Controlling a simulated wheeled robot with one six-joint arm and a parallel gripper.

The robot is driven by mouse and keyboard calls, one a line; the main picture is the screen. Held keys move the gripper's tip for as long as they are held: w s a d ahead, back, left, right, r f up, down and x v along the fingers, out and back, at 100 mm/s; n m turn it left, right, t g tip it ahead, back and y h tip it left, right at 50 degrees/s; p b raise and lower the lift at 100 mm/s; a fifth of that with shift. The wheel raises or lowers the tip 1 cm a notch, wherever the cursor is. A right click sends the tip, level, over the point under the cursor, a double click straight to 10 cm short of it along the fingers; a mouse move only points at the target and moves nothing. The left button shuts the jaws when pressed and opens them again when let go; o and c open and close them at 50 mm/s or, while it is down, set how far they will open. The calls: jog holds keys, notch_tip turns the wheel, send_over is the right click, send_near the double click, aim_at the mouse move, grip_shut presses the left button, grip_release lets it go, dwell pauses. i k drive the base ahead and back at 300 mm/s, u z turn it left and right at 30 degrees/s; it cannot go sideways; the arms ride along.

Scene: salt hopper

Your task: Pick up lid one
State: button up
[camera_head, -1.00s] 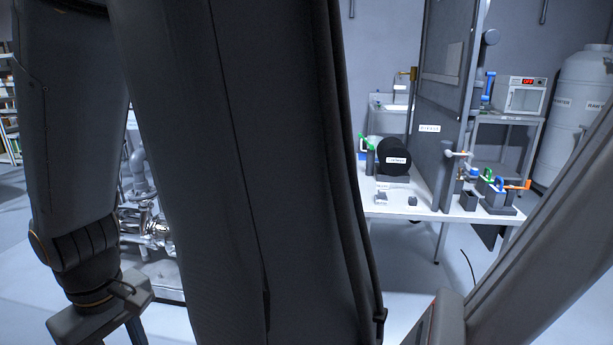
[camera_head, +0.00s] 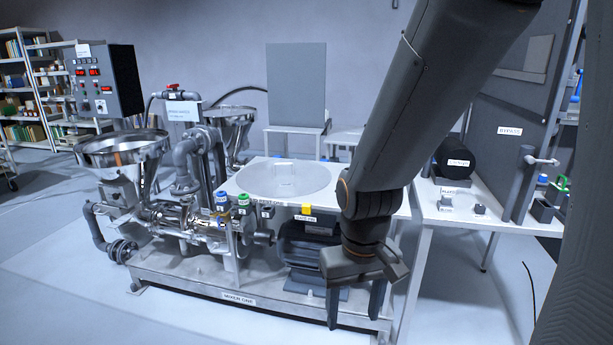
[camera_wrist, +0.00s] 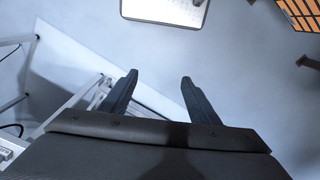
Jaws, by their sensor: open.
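A round, pale lid (camera_head: 255,184) with a block-like handle (camera_head: 285,172) lies flat on a white table (camera_head: 399,212) in the head view, left of my arm. A label at the table's front edge is only partly legible, with "REST" in it. My gripper (camera_head: 355,302) hangs with its fingers down, right of and lower than the lid in the picture, in front of the table. In the wrist view my gripper (camera_wrist: 159,78) is open, with nothing between its two fingers. The lid does not clearly show in the wrist view.
A steel machine with an open hopper (camera_head: 122,149) and pipes stands at left, on a grey base frame (camera_head: 245,300). A dark motor (camera_head: 310,250) sits under the table. A second white table (camera_head: 455,213) with a black cylinder (camera_head: 453,159) is at right. Open floor lies in front.

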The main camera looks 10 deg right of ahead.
aim_at(278, 178)
jog(key=u, duration=0.45)
jog(key=i, duration=0.75)
jog(key=u, duration=0.4)
jog(key=i, duration=0.75)
jog(key=z, duration=0.6)
jog(key=i, duration=0.7)
jog(key=z, duration=1)
jog(key=i, duration=0.25)
jog(key=z, duration=0.15)
